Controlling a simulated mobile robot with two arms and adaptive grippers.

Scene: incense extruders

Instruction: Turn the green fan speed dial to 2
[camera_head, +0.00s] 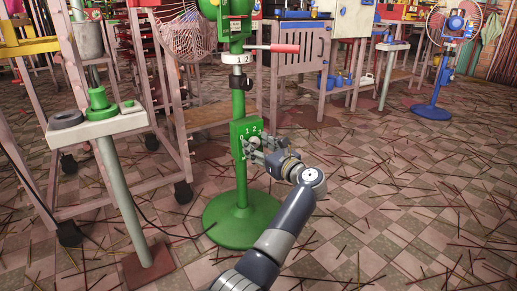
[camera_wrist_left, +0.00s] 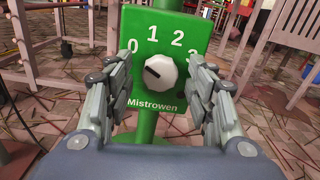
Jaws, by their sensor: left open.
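The green fan's control box (camera_head: 241,130) sits on its green post, with the white speed dial (camera_wrist_left: 168,74) on its front. In the left wrist view, the box (camera_wrist_left: 150,18) carries the marks 0, 1, 2 and one more at the right, partly hidden by a finger. The dial's dark mark points left and slightly up, toward the 0 side. My left gripper (camera_head: 258,149) is open in front of the box. In the left wrist view, the fingers of the left gripper (camera_wrist_left: 167,68) stand on either side of the dial, with gaps visible between them and it. My right gripper is out of view.
The fan's round green base (camera_head: 232,222) stands on a tiled floor strewn with thin sticks. A small stand (camera_head: 125,190) with a green part on top and a wooden rack (camera_head: 170,110) are at the left. A blue fan (camera_head: 438,85) stands at the back right.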

